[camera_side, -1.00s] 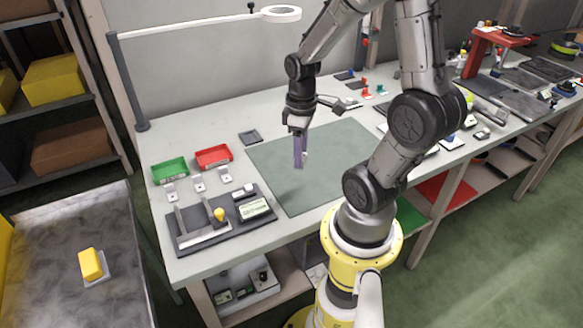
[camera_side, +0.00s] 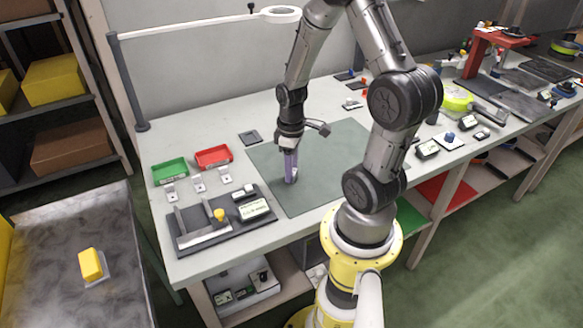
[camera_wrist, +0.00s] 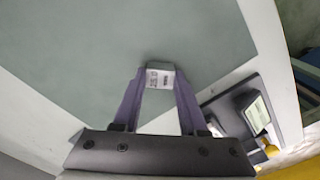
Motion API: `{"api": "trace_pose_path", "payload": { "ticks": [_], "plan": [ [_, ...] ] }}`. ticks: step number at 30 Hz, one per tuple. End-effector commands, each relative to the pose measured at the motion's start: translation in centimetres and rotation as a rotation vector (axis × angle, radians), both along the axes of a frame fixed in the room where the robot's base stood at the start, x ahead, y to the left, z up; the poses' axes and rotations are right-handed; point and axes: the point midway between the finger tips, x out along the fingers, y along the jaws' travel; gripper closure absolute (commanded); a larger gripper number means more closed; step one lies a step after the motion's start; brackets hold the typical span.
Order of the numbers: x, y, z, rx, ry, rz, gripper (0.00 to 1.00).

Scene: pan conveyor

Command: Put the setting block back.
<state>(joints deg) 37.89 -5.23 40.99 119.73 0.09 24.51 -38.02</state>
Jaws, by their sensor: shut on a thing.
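The setting block (camera_wrist: 160,68) is a small pale metal block with dark printed marks on one face. It sits between the tips of my gripper's purple fingers (camera_wrist: 158,82) in the wrist view. In the side view my gripper (camera_side: 291,179) points down over the left part of the green mat (camera_side: 330,150), shut on the block (camera_side: 294,176). The block is close to the mat; I cannot tell whether it touches. The dark fixture plate (camera_side: 190,244) lies front left, with a yellow knob (camera_side: 219,214) and a display unit (camera_side: 255,210).
A green tray (camera_side: 170,170) and a red tray (camera_side: 213,156) stand behind the fixture, with several small metal brackets before them. A dark square pad (camera_side: 250,137) lies at the mat's back left. Most of the mat is clear.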

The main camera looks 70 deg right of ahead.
Motion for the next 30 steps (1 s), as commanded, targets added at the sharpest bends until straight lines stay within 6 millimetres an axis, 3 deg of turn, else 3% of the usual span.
{"api": "trace_pose_path", "payload": {
  "ticks": [3,4,9,20,30],
  "plan": [
    [0.0,0.0,-0.3,0.000,0.001,0.000,1.00],
    [0.0,0.0,-0.3,0.000,0.000,0.000,0.55],
    [0.0,0.0,-0.3,0.000,0.000,0.000,0.28],
    [0.0,0.0,0.2,-0.001,-0.002,0.000,0.28],
    [0.1,-0.1,6.3,-0.004,-0.006,0.000,0.28]
  ]
}}
